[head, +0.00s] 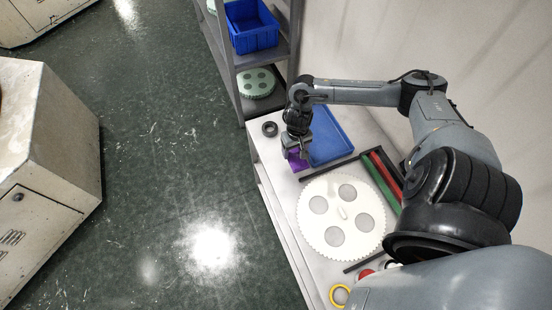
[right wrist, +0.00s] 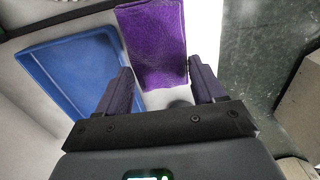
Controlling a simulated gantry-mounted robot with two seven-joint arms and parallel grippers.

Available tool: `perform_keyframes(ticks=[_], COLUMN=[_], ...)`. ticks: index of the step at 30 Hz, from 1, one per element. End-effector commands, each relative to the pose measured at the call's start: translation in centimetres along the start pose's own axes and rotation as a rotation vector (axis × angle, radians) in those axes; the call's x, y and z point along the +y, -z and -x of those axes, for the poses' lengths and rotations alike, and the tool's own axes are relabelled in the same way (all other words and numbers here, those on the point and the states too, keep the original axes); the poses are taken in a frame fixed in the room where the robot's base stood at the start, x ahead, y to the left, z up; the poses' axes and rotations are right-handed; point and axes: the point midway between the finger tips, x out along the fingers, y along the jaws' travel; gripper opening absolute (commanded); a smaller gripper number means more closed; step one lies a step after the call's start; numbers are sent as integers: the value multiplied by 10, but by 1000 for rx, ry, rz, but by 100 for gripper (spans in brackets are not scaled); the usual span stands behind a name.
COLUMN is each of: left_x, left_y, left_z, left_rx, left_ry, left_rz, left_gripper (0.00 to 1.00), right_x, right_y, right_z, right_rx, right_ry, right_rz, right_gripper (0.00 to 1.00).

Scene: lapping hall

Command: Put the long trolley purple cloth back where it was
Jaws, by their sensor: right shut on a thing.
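The purple cloth (head: 299,162) is a folded flat piece at the far end of the long white trolley (head: 262,152), left of the blue tray. My right gripper (head: 297,150) is directly over it and shut on it. In the right wrist view the purple cloth (right wrist: 152,42) sits between the two fingertips (right wrist: 160,82) and extends beyond them. I cannot tell whether the cloth rests on the trolley top or hangs just above it. The gripper hides part of the cloth in the head view. My left gripper is not in view.
The blue tray (head: 330,138) lies beside the gripper. A dark ring (head: 269,128) stands at the trolley's far left corner. A large white gear disc (head: 316,219) and red and green strips (head: 384,178) lie nearer. Shelving with a blue bin (head: 252,40) stands beyond.

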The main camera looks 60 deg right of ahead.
Motion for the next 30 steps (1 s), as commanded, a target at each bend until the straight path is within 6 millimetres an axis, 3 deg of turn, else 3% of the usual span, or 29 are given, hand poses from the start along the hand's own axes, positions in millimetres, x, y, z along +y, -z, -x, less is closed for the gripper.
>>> perform_keyframes(ticks=[6,12,20,30], left_x=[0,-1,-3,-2], left_y=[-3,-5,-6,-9], left_z=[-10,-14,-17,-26], left_rx=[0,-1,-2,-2], left_ry=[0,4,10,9], left_rz=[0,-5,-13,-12], left_gripper=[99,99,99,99], right_x=[-36,-53,-57,-57], right_y=[24,36,39,39], right_z=[-25,-39,-47,-82], right_rx=[1,0,0,0], right_ry=[6,2,-2,-1], right_rz=[-3,-1,0,0], right_gripper=[35,35,35,35])
